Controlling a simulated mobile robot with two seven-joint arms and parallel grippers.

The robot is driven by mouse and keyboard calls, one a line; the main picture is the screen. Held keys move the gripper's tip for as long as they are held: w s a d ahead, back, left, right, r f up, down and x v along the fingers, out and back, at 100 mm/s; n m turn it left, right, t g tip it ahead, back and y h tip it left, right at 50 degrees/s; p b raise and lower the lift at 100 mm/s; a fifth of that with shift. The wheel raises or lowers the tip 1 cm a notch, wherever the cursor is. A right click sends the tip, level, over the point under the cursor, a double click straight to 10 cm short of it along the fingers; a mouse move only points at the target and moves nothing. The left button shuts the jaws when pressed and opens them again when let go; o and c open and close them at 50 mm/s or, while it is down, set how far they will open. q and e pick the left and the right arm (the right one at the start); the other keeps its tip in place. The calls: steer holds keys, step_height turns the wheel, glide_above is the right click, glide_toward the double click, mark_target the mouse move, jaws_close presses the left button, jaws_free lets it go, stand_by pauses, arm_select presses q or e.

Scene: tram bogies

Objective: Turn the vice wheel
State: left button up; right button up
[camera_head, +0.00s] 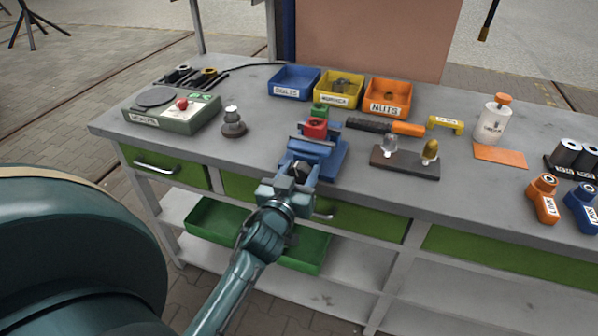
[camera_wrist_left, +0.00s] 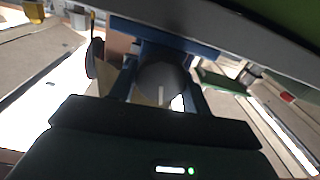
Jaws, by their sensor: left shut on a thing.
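The blue vice (camera_head: 330,154) is fixed at the front edge of the grey workbench (camera_head: 240,160), with a red block (camera_head: 316,128) at its jaws. My left gripper (camera_head: 299,173) is at the front of the vice, shut on the vice wheel. In the left wrist view the wheel (camera_wrist_left: 162,82) is a dark grey round face with a short light mark, between the two fingers of the left gripper (camera_wrist_left: 163,92). In the head view the wheel is mostly hidden by the gripper. My right gripper is not in view.
Blue (camera_head: 294,83), yellow (camera_head: 339,89) and orange (camera_head: 388,98) bins stand behind the vice. A dark stand (camera_head: 405,163) with two bulb-like pieces is close on its right. A green box (camera_head: 172,111) is at left. A green tray (camera_head: 215,217) sits on the shelf below.

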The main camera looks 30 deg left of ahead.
arm_select(q)
steer(key=m+p, duration=0.1)
steer(key=m, duration=0.4)
steer(key=shift+d+r, duration=0.1)
steer(key=shift+d, duration=0.05)
steer(key=m+p, duration=0.1)
steer(key=m, duration=0.5)
steer(key=shift+d, duration=0.1)
stand_by(0.3)
steer(key=o, duration=0.9)
steer(key=shift+w, duration=0.1)
steer(key=shift+o, duration=0.4)
steer(key=shift+f, duration=0.25)
